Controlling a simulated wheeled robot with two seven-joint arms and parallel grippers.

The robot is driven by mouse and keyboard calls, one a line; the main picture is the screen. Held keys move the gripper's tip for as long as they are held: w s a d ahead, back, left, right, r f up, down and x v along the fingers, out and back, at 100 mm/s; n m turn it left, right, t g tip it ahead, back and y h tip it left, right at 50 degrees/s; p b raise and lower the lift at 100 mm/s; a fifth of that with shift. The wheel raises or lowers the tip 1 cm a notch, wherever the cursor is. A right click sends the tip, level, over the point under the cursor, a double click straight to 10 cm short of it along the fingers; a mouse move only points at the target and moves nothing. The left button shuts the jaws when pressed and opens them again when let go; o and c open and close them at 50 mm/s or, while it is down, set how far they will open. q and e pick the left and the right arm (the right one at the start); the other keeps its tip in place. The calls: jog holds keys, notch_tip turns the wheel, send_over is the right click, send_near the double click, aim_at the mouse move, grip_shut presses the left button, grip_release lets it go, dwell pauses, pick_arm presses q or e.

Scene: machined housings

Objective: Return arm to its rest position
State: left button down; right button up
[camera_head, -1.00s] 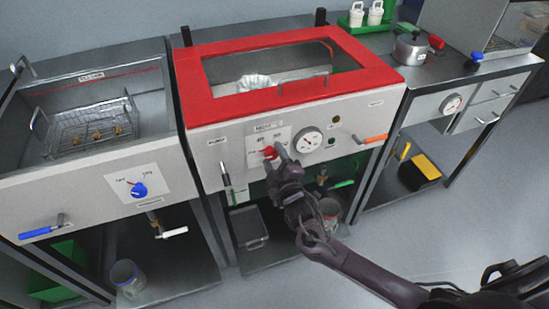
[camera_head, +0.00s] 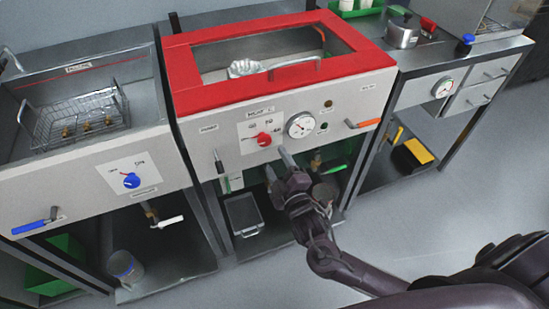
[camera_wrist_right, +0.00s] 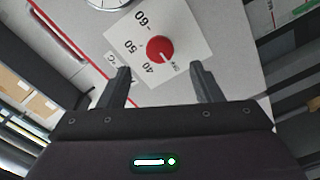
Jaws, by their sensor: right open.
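My right gripper (camera_head: 277,164) is in front of the middle machine's panel in the head view, a little below the red knob (camera_head: 263,139). In the right wrist view my right gripper (camera_wrist_right: 158,85) has its two fingers apart with nothing between them. The red knob (camera_wrist_right: 160,49) shows beyond the fingertips on a white dial plate marked 40, 50 and 60, apart from both fingers. My right arm (camera_head: 325,252) reaches in from the lower right. My left gripper is not in view.
The middle machine has a red-framed lid (camera_head: 185,75), a gauge (camera_head: 300,125) and an orange handle (camera_head: 364,123). At left is a tank with a wire basket (camera_head: 80,125) and a blue knob (camera_head: 131,180). At right is a bench with a pot (camera_head: 403,32). Open floor (camera_head: 440,205) lies lower right.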

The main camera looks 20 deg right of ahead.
dwell(0.4)
jog(key=s+d+f+m+g+h+p, duration=0.1)
jog(key=s+d+f+m+g, duration=0.2)
jog(key=f, duration=0.7)
jog(key=s+d+f+g, duration=0.2)
jog(key=s+f, duration=0.2)
jog(key=f, duration=0.5)
jog(key=s+d+f+m+g+h+p, duration=0.1)
jog(key=s+d+f+m+g, duration=0.2)
jog(key=f, duration=0.7)
jog(key=s+a+f+m+g, duration=0.1)
jog(key=s+f+g, duration=0.2)
jog(key=s, duration=0.7)
jog(key=s+a+f+m+g+y, duration=0.1)
jog(key=s+f+g, duration=0.2)
jog(key=s+f, duration=0.4)
jog(key=s+a+f+m+g, duration=0.1)
jog(key=s+f, duration=0.5)
jog(key=s, duration=0.8)
jog(key=shift+s+m+g+p, duration=0.4)
jog(key=shift+m+g, duration=0.2)
jog(key=shift+g, duration=0.4)
jog(key=shift+c, duration=0.5)
